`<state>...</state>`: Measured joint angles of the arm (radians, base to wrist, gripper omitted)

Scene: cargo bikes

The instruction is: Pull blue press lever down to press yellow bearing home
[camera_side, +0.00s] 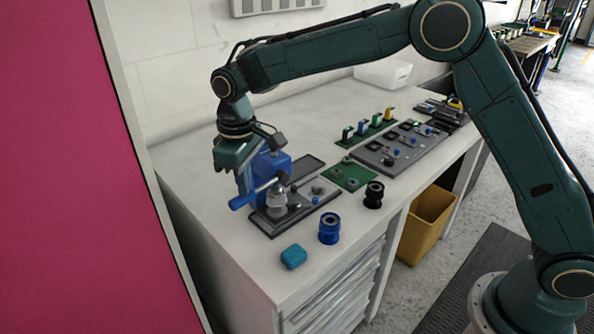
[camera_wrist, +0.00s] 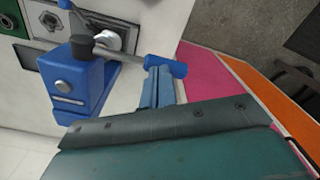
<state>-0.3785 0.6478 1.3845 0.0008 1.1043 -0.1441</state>
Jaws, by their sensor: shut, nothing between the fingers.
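The blue press (camera_side: 272,168) stands on a dark base plate near the bench's left end; its blue body (camera_wrist: 85,85) fills the left of the wrist view. My gripper (camera_side: 243,187) is shut and empty, fingers pointing down. Its fingertips (camera_wrist: 161,76) are right by the handle; I cannot tell whether they touch it. A silver cylinder (camera_side: 277,198) sits by the press. I cannot make out the yellow bearing.
A blue knobbed part (camera_side: 329,229), a black one (camera_side: 373,195) and a teal block (camera_side: 293,257) stand along the bench's front edge. Green and grey fixture boards (camera_side: 347,176) lie to the right. A pink panel (camera_side: 60,170) rises at the left.

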